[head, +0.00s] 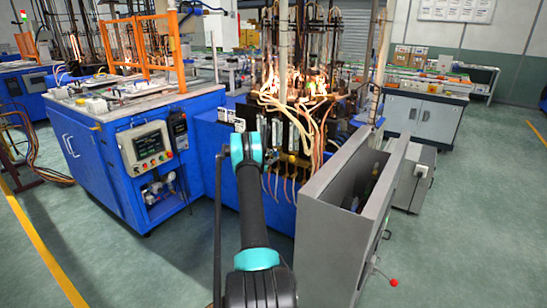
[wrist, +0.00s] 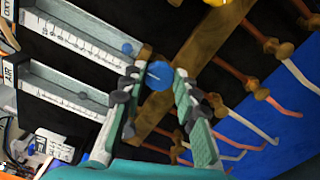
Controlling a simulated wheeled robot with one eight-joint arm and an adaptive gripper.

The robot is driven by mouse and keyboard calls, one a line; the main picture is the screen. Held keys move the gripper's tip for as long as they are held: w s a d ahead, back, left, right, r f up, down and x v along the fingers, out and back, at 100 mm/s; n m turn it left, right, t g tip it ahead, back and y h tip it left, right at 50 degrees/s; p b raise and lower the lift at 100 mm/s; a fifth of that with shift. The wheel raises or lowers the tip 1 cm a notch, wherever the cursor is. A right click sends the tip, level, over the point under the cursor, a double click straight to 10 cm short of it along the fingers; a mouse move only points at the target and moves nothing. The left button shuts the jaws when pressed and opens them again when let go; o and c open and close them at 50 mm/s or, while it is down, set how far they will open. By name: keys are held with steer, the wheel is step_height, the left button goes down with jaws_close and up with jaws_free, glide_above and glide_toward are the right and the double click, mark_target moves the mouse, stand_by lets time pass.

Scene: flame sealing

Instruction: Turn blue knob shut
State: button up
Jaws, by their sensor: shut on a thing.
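The blue knob (wrist: 159,74) shows in the wrist view, in front of a brown brass-like bar. A pale line runs across its face. My gripper (wrist: 157,80) has one finger on each side of the knob and is shut on it. The finger pads partly cover the knob's sides. In the head view my arm reaches toward the blue burner machine (head: 215,140), and the arm hides the gripper and the knob.
Two scaled flow gauges, labelled OXY (wrist: 75,40) and AIR (wrist: 62,100), lie left of my gripper. Brass fittings with orange and white hoses (wrist: 262,95) are at the right. A grey open cabinet (head: 335,210) stands right of my arm; glowing flames (head: 300,80) burn beyond it.

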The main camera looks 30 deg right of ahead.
steer(key=o, duration=1.1)
steer(key=shift+o, duration=0.2)
steer(key=shift+a, duration=0.1)
steer(key=v, duration=1.2)
steer(key=shift+f, duration=0.1)
steer(key=shift+s, duration=0.1)
